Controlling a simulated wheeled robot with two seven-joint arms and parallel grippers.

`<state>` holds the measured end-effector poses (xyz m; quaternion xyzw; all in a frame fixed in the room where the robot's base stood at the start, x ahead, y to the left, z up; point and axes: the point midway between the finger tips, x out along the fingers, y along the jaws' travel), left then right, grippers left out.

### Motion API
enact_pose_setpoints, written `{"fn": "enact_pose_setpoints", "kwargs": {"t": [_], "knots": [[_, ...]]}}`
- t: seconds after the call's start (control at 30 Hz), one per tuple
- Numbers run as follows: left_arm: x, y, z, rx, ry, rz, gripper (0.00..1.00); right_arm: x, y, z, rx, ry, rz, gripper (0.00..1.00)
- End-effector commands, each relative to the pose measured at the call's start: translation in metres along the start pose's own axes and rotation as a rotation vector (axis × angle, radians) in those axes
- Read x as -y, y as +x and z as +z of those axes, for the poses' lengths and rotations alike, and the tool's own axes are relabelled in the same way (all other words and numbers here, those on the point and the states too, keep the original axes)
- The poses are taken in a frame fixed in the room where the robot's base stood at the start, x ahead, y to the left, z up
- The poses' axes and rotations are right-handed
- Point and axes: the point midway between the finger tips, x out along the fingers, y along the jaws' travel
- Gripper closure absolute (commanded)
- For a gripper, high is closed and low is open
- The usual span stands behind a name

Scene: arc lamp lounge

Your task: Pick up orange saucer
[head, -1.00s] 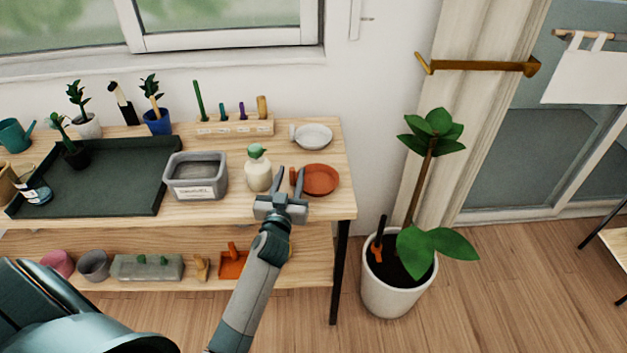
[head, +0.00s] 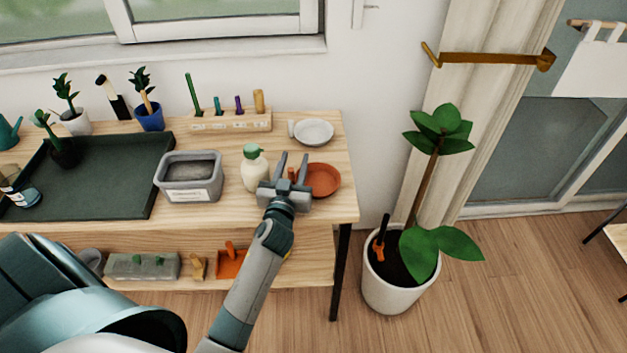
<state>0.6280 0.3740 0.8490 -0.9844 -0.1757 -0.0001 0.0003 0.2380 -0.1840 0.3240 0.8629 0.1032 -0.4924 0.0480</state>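The orange saucer (head: 325,180) lies flat near the right end of the wooden table, close to its front edge. A small orange-brown tab shows at its left side. My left gripper (head: 293,160) is open at the saucer's left, its fingers pointing toward the back of the table. The tab shows between the fingers, and the right finger overlaps the saucer's left rim in the picture. I cannot tell whether the fingers touch it or how high they are. My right gripper is not in view.
A cream bottle with a green top (head: 254,168) stands just left of my gripper. A white dish (head: 313,132) lies behind the saucer. A grey bin (head: 190,178) and a dark green tray (head: 100,185) are farther left. A potted plant (head: 398,285) stands right of the table (head: 235,220).

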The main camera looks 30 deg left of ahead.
Motion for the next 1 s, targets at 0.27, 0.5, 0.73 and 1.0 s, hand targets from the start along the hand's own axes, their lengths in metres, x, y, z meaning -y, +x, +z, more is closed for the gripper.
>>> {"fn": "enact_pose_setpoints", "kwargs": {"t": [0.27, 0.5, 0.73, 1.0], "knots": [[0.000, 0.000, 0.000, 0.000, 0.000, 0.000, 0.96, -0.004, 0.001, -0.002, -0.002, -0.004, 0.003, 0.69], [0.000, 0.000, -0.001, -0.001, -0.001, 0.000, 1.00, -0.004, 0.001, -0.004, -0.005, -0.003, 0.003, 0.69], [0.000, -0.002, -0.003, -0.002, -0.001, 0.000, 1.00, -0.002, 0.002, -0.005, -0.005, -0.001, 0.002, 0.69], [0.000, -0.023, -0.019, -0.001, -0.002, 0.000, 1.00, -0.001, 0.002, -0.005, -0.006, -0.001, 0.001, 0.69]]}}
